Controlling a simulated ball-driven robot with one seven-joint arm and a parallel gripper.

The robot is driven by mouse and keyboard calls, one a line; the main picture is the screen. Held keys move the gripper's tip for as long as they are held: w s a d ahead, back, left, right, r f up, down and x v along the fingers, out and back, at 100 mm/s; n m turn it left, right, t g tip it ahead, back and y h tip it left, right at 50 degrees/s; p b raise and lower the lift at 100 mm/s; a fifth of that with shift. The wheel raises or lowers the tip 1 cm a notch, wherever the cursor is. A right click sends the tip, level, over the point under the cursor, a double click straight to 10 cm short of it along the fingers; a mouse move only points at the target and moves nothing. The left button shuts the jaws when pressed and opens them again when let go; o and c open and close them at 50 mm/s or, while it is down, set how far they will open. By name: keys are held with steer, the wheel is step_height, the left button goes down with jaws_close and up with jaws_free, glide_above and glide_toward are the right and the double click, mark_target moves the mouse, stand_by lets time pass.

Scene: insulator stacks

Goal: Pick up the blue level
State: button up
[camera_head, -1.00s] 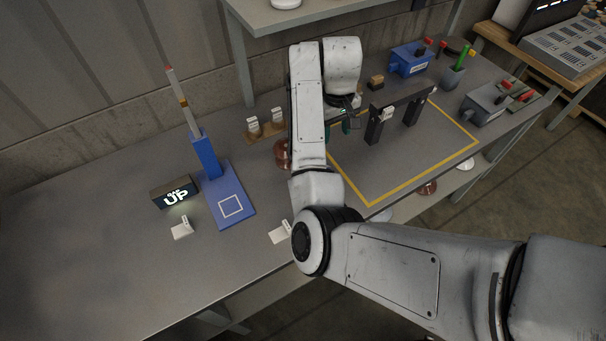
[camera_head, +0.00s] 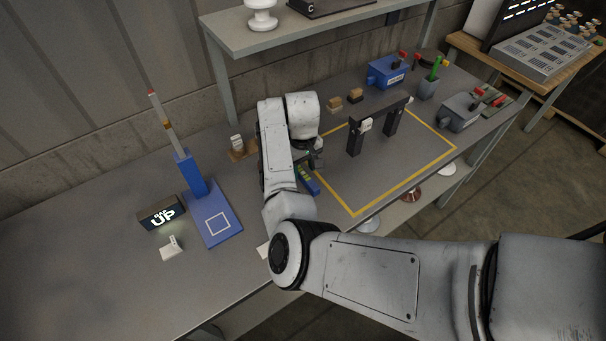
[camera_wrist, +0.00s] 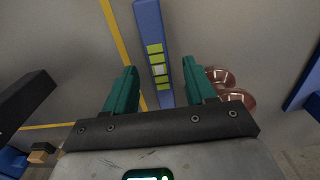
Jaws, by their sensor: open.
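The blue level (camera_wrist: 152,30) is a slim blue bar with yellow-green windows and a pale centre window. In the wrist view it runs from the top edge down between the fingers of my gripper (camera_wrist: 159,68). The green fingers are open, one on each side of the level, with a gap on both sides. In the head view, part of the level (camera_head: 308,181) shows just right of my forearm, lying on the table near the left side of the yellow outline. My arm hides its rest and most of the gripper.
Brown glossy insulator discs (camera_wrist: 232,92) stand close to the right finger. A black bridge-shaped stand (camera_head: 380,122) stands inside the yellow outline (camera_head: 405,186). A blue stand with an upright post (camera_head: 193,177) and a lit sign (camera_head: 161,212) are at left. A shelf (camera_head: 330,30) overhangs the back.

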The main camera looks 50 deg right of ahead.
steer(key=shift+f, duration=0.8)
steer(key=shift+c, duration=0.3)
jaws_close()
